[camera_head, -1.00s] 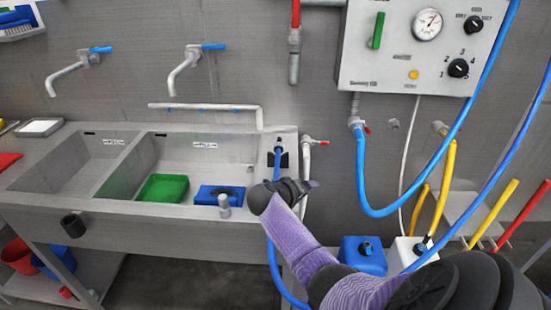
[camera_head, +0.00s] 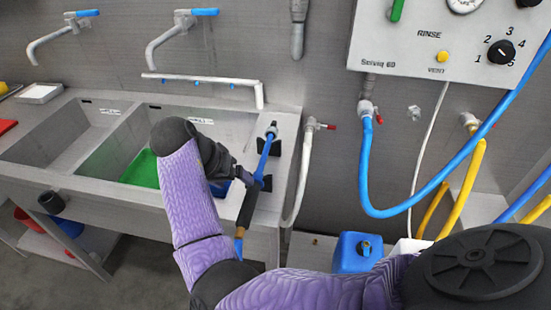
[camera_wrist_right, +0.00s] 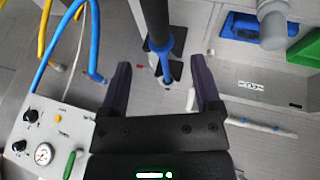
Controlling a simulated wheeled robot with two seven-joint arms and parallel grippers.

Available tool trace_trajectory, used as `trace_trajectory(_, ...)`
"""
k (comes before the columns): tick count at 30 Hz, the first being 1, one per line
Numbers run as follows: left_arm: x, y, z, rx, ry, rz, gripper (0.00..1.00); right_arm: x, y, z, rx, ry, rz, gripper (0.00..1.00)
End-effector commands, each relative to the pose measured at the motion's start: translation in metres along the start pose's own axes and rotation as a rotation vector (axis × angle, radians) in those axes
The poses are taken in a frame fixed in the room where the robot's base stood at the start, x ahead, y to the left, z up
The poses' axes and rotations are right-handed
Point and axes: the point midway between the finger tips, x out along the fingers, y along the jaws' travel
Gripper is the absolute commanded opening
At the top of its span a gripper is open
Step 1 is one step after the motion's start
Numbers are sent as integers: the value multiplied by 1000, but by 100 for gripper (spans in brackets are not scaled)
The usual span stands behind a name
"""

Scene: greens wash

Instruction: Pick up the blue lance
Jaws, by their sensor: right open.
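The blue lance (camera_head: 264,157) rests on black holders at the right end of the sink counter. It has a grey tip, a blue body and a black grip, with a blue hose below. My right gripper (camera_head: 248,180) is close beside the lance, near its black grip. In the right wrist view my right gripper (camera_wrist_right: 160,70) is open, and the blue lance (camera_wrist_right: 166,55) shows between the lines of its two fingers, not clasped. I cannot tell how deep the lance lies between them. My left gripper is not in view.
A white pipe with a red-handled valve (camera_head: 305,165) stands right of the lance. A control panel (camera_head: 400,45) and a blue hose (camera_head: 365,180) are further right.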

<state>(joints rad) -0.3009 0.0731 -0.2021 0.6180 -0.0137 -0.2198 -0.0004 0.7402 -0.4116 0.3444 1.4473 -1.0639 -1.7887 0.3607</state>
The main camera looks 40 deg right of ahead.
Motion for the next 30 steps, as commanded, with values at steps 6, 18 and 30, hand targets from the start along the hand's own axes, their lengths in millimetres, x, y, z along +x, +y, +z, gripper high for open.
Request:
trace_trajectory(6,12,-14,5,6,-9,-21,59,37,0,0,-1,0,2,82)
trace_trajectory(18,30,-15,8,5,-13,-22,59,90,5,-5,-3,0,2,82)
trace_trajectory(30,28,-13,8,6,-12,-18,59,89,6,-6,-2,2,0,35)
